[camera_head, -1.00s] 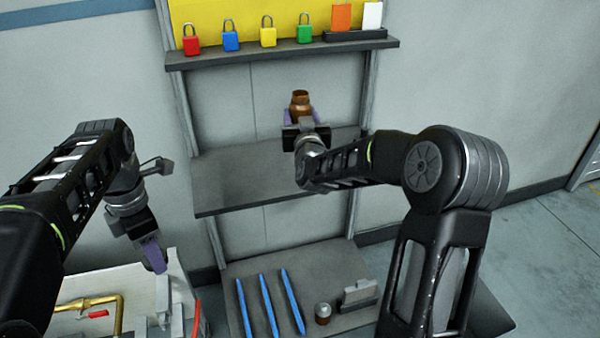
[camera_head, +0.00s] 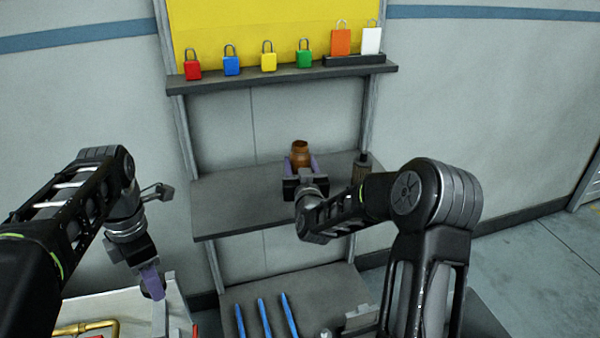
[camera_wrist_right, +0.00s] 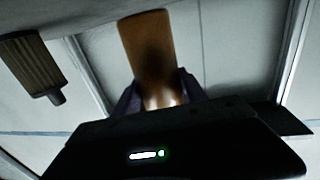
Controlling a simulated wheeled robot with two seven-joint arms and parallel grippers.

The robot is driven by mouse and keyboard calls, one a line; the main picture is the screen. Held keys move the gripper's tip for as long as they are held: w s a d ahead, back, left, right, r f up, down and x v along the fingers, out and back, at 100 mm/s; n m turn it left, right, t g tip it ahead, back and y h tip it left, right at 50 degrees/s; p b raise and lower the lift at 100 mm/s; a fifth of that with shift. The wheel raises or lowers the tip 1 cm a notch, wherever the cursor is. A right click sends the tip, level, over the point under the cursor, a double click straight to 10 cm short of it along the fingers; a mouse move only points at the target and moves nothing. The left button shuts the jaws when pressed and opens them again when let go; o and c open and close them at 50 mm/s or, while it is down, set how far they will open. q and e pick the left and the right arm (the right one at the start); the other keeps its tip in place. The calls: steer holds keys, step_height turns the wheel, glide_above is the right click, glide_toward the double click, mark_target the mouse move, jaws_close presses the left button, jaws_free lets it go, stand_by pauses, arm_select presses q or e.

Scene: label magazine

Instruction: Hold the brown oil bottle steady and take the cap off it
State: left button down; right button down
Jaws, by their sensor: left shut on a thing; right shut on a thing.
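My right gripper (camera_head: 301,168) is shut around the bottle's body from the front. In the right wrist view the bottle (camera_wrist_right: 148,45) shows between the fingers (camera_wrist_right: 160,98), its base close to the shelf surface; I cannot tell whether it touches. My left gripper (camera_head: 152,283) is at the lower left, well away from the bottle. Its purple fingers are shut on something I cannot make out. The cap is not clearly visible anywhere.
The middle shelf (camera_head: 235,205) is clear left of the bottle. A dark ribbed container (camera_head: 362,168) stands at its right end, also in the wrist view (camera_wrist_right: 32,62). Padlocks line the upper shelf (camera_head: 215,82). Blue rods (camera_head: 264,318) lie on the bottom shelf.

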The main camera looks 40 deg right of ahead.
steer(key=shift+f, duration=1.2)
steer(key=shift+f, duration=0.1)
steer(key=shift+f+b, duration=0.1)
steer(key=shift+b, duration=0.25)
steer(key=c, duration=0.6)
jaws_free()
steer(key=shift+c, duration=0.2)
steer(key=shift+r+p, duration=0.2)
steer(key=shift+p, duration=0.15)
steer(key=v, duration=1.2)
steer(key=shift+b, duration=0.4)
steer(key=shift+a+f, duration=0.1)
steer(key=shift+f, duration=0.1)
